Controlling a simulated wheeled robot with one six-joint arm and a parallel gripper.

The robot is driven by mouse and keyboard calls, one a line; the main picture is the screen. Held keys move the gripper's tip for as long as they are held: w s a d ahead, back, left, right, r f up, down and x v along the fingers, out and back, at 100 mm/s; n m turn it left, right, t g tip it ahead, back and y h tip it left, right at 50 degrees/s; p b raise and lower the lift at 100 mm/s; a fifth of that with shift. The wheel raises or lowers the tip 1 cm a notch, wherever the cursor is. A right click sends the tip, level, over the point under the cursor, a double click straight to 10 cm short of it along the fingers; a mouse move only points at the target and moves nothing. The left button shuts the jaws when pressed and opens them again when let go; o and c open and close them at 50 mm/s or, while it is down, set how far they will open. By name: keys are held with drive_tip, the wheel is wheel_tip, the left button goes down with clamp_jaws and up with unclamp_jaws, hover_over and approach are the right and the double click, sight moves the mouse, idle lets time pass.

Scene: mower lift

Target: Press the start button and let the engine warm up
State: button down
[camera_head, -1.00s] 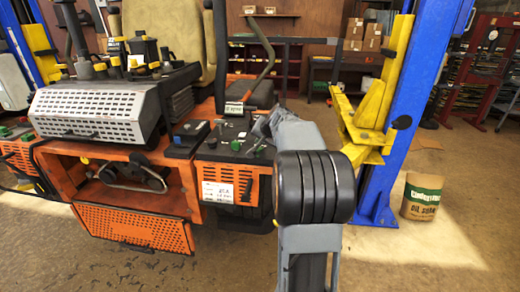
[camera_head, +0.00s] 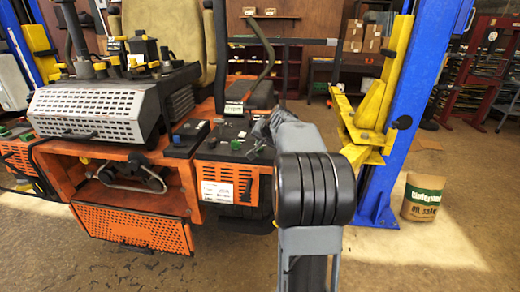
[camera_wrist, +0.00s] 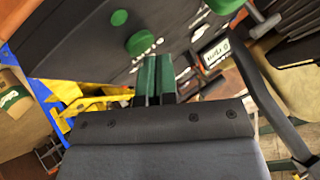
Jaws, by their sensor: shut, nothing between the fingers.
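The orange mower (camera_head: 150,185) stands at left, with a black control panel (camera_head: 222,150) on its right side. In the wrist view the dark panel (camera_wrist: 85,45) carries a round green button (camera_wrist: 140,43) and another green knob (camera_wrist: 119,17). I cannot tell which one is the start button. My gripper (camera_wrist: 155,60) has its green fingers closed together, just below the nearer green button in the picture. I cannot tell whether they touch it. In the head view my forearm partly hides the gripper over the panel's right end.
A blue lift post (camera_head: 405,110) with yellow arms (camera_head: 368,130) stands close to the right of my arm. A sack (camera_head: 422,197) sits on the floor at right. Open floor lies in front.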

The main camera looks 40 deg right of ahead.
sight(261, 148)
drive_tip(key=shift+f+b, duration=0.5)
drive_tip(key=shift+f, duration=0.05)
idle(0.4)
drive_tip(key=shift+r, duration=0.2)
drive_tip(key=shift+r+p, duration=0.65)
drive_tip(key=shift+r, duration=0.05)
drive_tip(key=shift+r, duration=0.1)
drive_tip(key=shift+r+p, duration=1.95)
drive_tip(key=shift+r, duration=0.55)
drive_tip(key=shift+f, duration=0.1)
